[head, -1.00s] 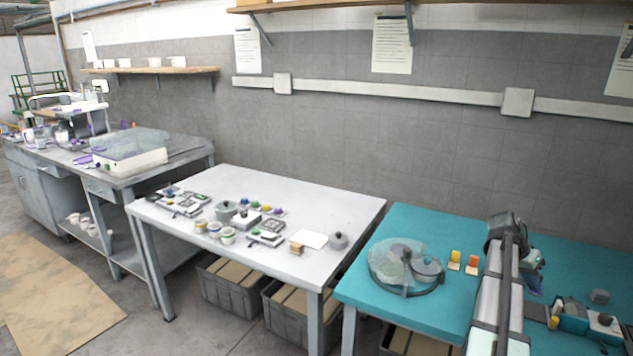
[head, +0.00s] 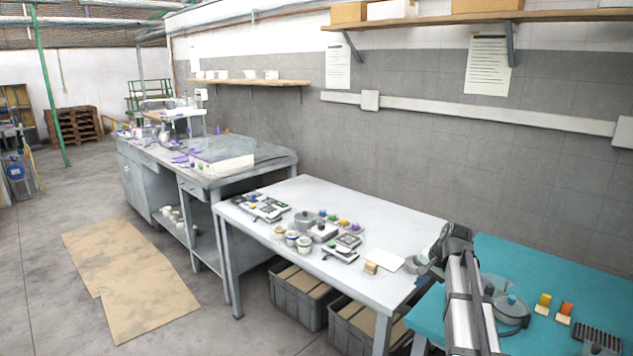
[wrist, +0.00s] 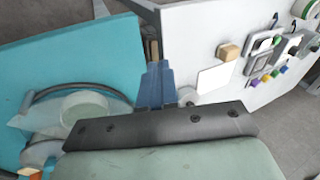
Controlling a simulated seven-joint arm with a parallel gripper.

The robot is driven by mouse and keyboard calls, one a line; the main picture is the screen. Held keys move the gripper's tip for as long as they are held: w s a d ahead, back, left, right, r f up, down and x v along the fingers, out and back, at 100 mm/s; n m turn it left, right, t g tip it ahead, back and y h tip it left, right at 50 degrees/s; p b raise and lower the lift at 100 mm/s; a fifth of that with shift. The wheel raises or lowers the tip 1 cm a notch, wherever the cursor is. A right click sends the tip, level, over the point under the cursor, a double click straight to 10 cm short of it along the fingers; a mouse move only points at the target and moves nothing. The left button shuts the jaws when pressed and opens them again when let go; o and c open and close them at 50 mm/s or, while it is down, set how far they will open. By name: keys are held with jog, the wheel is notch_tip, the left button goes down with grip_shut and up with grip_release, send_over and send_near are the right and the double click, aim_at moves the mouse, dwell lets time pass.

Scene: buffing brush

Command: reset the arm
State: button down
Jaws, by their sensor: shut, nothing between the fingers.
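My gripper (head: 421,283) is at the near corner where the white table (head: 335,205) and the teal table (head: 545,262) meet. In the wrist view its blue fingers (wrist: 155,85) are together, with nothing between them. They point over the gap between the two tables. The clear round dish (head: 512,308) on the teal table is partly hidden behind my arm. It also shows at the left of the wrist view (wrist: 85,108).
Beside the gripper on the white table are a white sheet (head: 382,260) and a wooden block (head: 371,267). Several cups, lids and small parts lie further left. Yellow (head: 544,300) and orange (head: 565,309) pieces stand on the teal table. Grey crates (head: 298,292) are below.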

jog(key=s+a+f+n, duration=0.1)
jog(key=a+f, duration=0.5)
jog(key=s+a+f+n+g, duration=0.1)
jog(key=s+a+f+g, duration=0.1)
jog(key=s+f, duration=0.55)
jog(key=s+a+f+n+g, duration=0.15)
jog(key=s+f, duration=0.25)
jog(key=f, duration=0.6)
jog(key=s+a+f+g, duration=0.25)
jog(key=s+f, duration=0.25)
jog(key=f, duration=0.4)
jog(key=s+a+f+n+g+h, duration=0.1)
jog(key=s+f, duration=0.5)
jog(key=s, duration=0.5)
jog(key=s+a+f+n+g, duration=0.1)
jog(key=s+f, duration=0.5)
jog(key=s, duration=0.6)
jog(key=s+a+f+n+g+h, duration=0.1)
jog(key=s+f, duration=0.4)
jog(key=s, duration=0.7)
jog(key=shift+s+a+f+n+g+h, duration=0.15)
jog(key=shift+a+f+n+g+h, duration=0.2)
jog(key=shift+n+g, duration=0.5)
jog(key=c, duration=1.9)
grip_release()
